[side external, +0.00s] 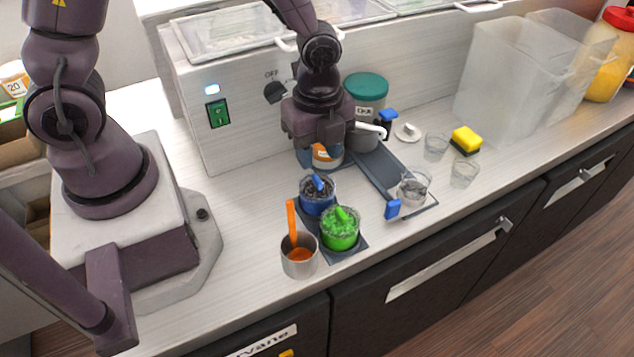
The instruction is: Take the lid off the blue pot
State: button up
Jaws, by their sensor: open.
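A round pale lid with a knob (407,132) lies on the counter further right.
A green pot (341,238) and a steel cup with an orange handle (299,262) stand close in front. A cup sealer tray with a clear cup (413,188) is to the right. A grey pot (361,138) and a teal-lidded jar (366,95) stand behind, near the wall.

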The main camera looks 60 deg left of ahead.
aim_at(319, 182)
jog(key=f, duration=0.7)
jog(key=shift+w+a+f, duration=0.1)
jog(key=shift+w+a, duration=0.05)
jog(key=shift+w, duration=0.05)
grip_shut()
